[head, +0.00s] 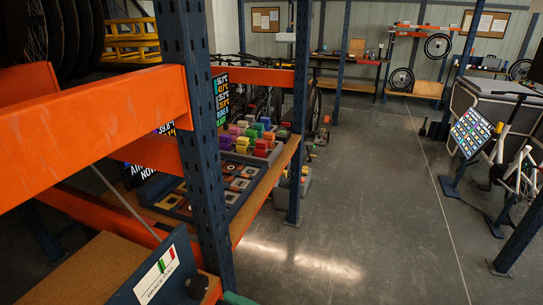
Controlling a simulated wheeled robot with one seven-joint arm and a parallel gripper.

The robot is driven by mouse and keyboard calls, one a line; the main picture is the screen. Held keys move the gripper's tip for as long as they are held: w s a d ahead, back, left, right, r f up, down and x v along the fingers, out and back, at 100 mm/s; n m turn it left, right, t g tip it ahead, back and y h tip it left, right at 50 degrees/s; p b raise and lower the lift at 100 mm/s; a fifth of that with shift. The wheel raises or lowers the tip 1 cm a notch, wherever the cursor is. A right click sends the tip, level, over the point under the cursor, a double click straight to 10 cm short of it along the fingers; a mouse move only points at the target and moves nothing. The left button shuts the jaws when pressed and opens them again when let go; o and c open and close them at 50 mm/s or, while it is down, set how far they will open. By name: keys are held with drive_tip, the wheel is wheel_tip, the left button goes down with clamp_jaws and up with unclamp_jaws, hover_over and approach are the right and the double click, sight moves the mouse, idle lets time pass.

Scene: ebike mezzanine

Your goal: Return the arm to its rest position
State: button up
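My arm and gripper do not show clearly in the head view, so I cannot see the arm's pose or whether the gripper holds anything. Only a small green piece (238,298) shows at the bottom edge, and I cannot tell what it belongs to.
An orange beam (90,115) and a dark blue upright (197,120) stand close at left. Behind them a shelf (262,190) bears colored blocks (262,147) and a slotted tray (232,195). A sign panel (158,278) is near. A chart stand (470,132) is at right. The middle floor (370,190) is clear.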

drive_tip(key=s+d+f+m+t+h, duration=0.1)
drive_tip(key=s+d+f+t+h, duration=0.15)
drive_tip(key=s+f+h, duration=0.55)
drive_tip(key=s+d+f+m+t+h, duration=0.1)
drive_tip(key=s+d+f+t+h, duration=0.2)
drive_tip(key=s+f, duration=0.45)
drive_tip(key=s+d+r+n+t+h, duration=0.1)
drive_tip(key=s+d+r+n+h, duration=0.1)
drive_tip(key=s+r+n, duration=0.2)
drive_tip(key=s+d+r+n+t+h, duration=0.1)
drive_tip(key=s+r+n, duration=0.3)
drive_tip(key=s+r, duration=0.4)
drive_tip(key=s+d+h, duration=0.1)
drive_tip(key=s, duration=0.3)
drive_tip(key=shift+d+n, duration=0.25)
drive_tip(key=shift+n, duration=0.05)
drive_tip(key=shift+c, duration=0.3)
